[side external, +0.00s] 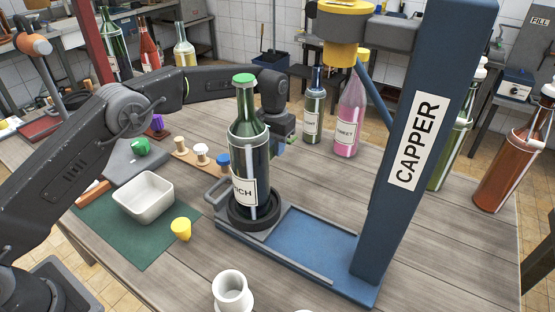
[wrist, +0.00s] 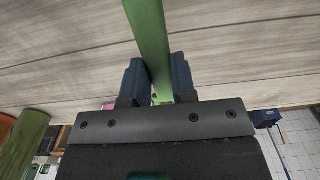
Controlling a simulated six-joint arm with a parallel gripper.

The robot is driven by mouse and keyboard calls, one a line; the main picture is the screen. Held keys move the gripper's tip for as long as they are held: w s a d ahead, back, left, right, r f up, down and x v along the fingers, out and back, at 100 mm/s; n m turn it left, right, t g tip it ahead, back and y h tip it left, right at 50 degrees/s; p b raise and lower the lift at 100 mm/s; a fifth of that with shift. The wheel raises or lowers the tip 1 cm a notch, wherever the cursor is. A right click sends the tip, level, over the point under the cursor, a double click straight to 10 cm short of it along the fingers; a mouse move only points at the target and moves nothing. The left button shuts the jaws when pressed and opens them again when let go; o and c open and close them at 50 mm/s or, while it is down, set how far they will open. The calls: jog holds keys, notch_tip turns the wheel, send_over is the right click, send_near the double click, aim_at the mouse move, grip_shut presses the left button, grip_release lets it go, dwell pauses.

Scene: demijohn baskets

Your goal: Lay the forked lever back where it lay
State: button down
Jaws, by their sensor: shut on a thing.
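The bar runs from between the two blue fingers out past the top edge, so no fork shows there. In the side view my gripper (side external: 284,143) is behind and right of the green-capped bottle (side external: 245,145), above the table. Only a small bit of green shows at its fingers there; the bottle hides much of that area.
The bottle stands upright in a black ring on the blue capper base (side external: 315,245). The capper column (side external: 425,140) rises at right. A pink bottle (side external: 350,120) and dark bottle (side external: 314,110) stand behind. A stopper rack (side external: 190,160), white tray (side external: 143,200) and yellow cap (side external: 181,229) are left.

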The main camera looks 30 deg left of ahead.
aim_at(277, 168)
jog(key=shift+w+d+f, duration=0.15)
jog(key=shift+d+f, duration=0.2)
jog(key=shift+d, duration=0.15)
jog(key=shift+f, duration=1.95)
jog(key=shift+f, duration=0.1)
jog(key=c, duration=0.9)
grip_release()
jog(key=shift+c, duration=0.2)
